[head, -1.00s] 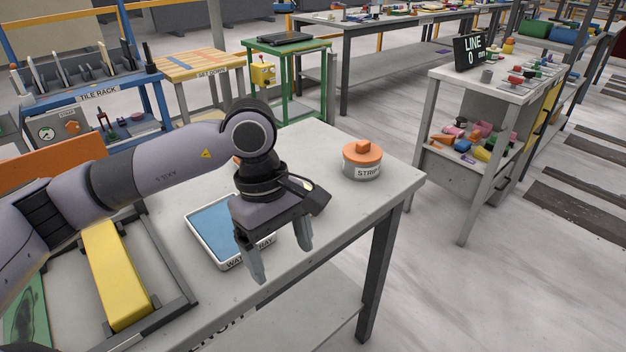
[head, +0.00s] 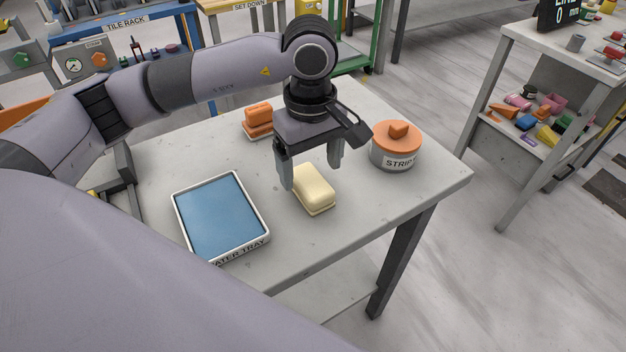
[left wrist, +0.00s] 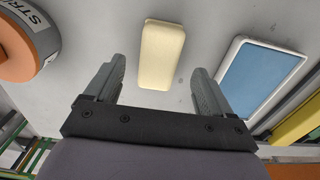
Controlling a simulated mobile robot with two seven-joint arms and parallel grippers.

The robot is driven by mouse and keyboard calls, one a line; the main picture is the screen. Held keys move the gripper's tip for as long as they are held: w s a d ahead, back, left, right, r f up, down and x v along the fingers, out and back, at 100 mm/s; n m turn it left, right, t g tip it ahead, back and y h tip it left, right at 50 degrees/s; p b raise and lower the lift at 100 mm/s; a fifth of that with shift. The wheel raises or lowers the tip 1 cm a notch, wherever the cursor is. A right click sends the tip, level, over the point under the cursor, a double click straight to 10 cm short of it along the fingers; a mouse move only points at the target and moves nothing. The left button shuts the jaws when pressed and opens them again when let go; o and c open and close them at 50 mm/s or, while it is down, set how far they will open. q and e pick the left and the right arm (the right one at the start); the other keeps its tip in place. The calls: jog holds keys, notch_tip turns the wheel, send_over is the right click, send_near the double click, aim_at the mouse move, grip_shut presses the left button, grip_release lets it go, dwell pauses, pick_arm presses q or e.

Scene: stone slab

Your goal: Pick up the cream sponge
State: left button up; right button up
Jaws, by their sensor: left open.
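The cream sponge (head: 314,190) lies flat on the grey table, between the water tray and the orange-lidded tub. My left gripper (head: 314,174) is open, pointing down just behind and above the sponge in the head view. Its fingers hide a little of the sponge's far end. In the left wrist view the sponge (left wrist: 161,55) shows whole, ahead of the two spread fingers (left wrist: 157,82) and roughly centred between them. Nothing is between the fingers. My right gripper is not in view.
The blue water tray (head: 177,216) with a white rim is left of the sponge. The orange-lidded tub (head: 396,146) stands to the right. An orange block-like item (head: 258,121) lies behind. The table's front right (head: 385,205) is clear.

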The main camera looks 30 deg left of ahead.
aim_at(311, 180)
pick_arm(q)
jog(key=shift+w+a+f+p, duration=0.1)
jog(key=shift+f+p, duration=0.1)
jog(key=shift+f, duration=1)
jog(key=shift+w+f+p, duration=0.1)
jog(key=shift+f+p, duration=0.05)
jog(key=shift+f, duration=1)
jog(key=c, duration=1)
jog(key=shift+c, duration=0.2)
jog(key=shift+r, duration=0.1)
notch_tip(311, 180, up, 20)
